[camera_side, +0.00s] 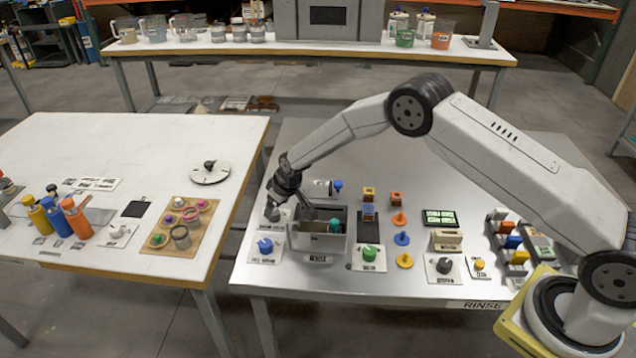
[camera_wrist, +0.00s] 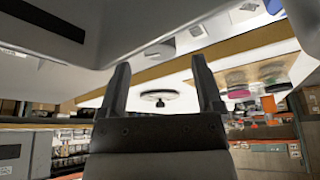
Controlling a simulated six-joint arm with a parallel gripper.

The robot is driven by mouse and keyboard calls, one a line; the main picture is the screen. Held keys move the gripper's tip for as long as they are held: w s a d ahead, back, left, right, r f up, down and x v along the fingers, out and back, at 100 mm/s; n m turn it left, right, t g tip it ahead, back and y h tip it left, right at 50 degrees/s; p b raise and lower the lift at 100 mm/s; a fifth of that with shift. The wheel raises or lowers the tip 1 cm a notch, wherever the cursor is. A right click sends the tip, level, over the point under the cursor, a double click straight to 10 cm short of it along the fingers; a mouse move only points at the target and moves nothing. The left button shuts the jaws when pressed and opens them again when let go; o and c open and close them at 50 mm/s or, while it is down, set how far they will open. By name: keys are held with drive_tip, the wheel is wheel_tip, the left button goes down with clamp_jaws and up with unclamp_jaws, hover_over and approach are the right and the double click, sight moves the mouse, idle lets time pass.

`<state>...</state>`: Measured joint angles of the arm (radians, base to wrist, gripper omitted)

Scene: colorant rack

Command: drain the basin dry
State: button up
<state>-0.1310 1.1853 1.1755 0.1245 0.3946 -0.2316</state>
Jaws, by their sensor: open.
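The basin (camera_side: 303,238) is a grey open-topped box on the right-hand table, with a dark inside and a teal round thing (camera_side: 334,226) in it. Whether it holds liquid I cannot tell. My gripper (camera_side: 292,204) hangs low at the basin's back-left corner; whether it touches the rim is unclear. In the wrist view my gripper (camera_wrist: 160,62) has its two dark fingers apart with nothing held between them. A grey knob-like part (camera_side: 272,212) stands beside the basin's left side, close to my gripper. A blue knob (camera_side: 265,246) on a labelled plate is at the front left.
The left table (camera_side: 130,145) is across a gap. Bare tabletop lies behind the basin.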

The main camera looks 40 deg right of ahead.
sight(275, 212)
drive_tip(key=shift+v, duration=2.3)
drive_tip(key=shift+d+f, duration=0.1)
drive_tip(key=shift+w+d+n+g+y, duration=0.15)
drive_tip(key=shift+d+n+y, duration=0.2)
drive_tip(key=shift+n, duration=0.75)
drive_tip(key=shift+w+d+n+g+y, duration=0.15)
drive_tip(key=shift+n+y, duration=0.3)
drive_tip(key=shift+n, duration=0.65)
drive_tip(key=shift+a, duration=0.1)
drive_tip(key=shift+x, duration=3.8)
